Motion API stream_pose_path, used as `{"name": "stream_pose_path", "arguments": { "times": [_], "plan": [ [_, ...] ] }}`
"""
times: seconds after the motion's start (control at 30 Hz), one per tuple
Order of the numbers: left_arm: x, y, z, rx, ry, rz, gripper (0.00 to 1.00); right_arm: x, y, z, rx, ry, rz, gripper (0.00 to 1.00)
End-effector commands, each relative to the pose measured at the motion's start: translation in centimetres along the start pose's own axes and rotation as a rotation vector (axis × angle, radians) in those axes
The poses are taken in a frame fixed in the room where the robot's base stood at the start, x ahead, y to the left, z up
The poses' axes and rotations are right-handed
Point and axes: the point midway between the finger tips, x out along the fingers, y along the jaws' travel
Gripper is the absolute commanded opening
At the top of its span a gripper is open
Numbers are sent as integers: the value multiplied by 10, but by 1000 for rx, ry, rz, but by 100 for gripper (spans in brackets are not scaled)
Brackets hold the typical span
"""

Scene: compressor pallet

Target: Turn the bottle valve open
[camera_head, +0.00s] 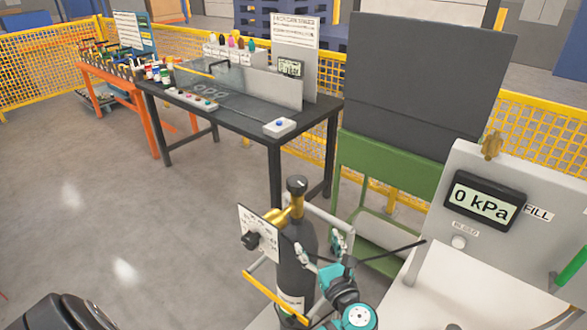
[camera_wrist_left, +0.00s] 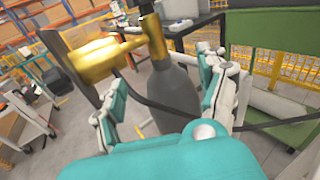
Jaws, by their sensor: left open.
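The dark grey bottle (camera_head: 296,262) stands upright in a pipe-framed holder. On its neck is a brass valve (camera_head: 283,217), with a black knob (camera_head: 297,185) on top. In the left wrist view the bottle (camera_wrist_left: 172,98) and brass valve (camera_wrist_left: 100,58) are close ahead. My teal left gripper (camera_head: 318,250) is open beside the bottle, below the knob's level. In the wrist view its fingers (camera_wrist_left: 157,75) spread to either side of the bottle's image; I see no contact. The gripper hides part of the lower bottle. My right gripper is not in view.
A grey console with a "0 kPa" display (camera_head: 484,202) stands at right. A green stand (camera_head: 390,165) and black workbench (camera_head: 235,118) are behind. Floor at left is clear.

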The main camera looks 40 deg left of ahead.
Motion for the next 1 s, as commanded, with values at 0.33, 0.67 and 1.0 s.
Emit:
{"name": "stream_pose_path", "arguments": {
  "times": [0.33, 0.67, 1.0],
  "plan": [
    [-21, -4, 68, 25, -75, 54, 75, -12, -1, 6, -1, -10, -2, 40],
    [47, -1, 74, 25, -75, 54, 75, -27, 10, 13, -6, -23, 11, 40],
    [115, 3, 78, 23, -73, 53, 75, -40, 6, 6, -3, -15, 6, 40]
  ]
}}
